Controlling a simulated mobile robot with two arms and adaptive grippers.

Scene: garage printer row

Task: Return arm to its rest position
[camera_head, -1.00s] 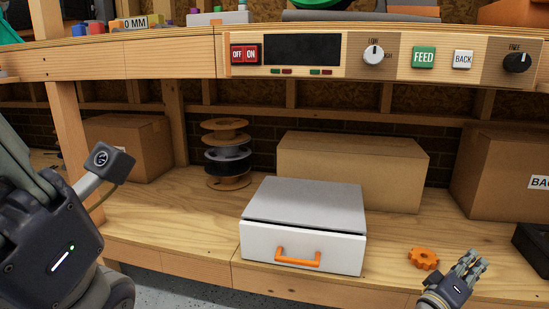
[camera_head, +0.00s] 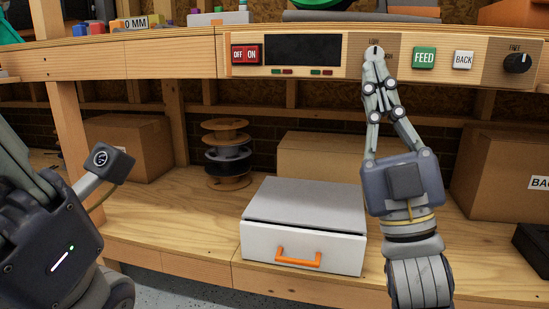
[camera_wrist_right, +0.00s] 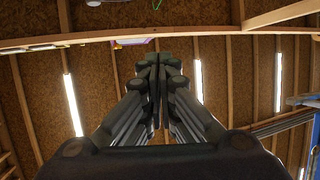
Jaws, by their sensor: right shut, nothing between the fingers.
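My right gripper (camera_head: 374,60) is raised upright in the head view, in front of the control panel. Its fingers are shut together and hold nothing. Its tips overlap the light knob area and hide most of that knob. In the right wrist view the right gripper (camera_wrist_right: 158,62) shows shut fingers pointing up toward the ceiling. My left arm is at the left edge of the head view; its fingers do not show there.
A control panel (camera_head: 400,60) spans the upper shelf edge. Below it stand a white drawer box (camera_head: 305,205) with an orange handle (camera_head: 298,258), filament spools (camera_head: 228,155) and cardboard boxes (camera_head: 128,146).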

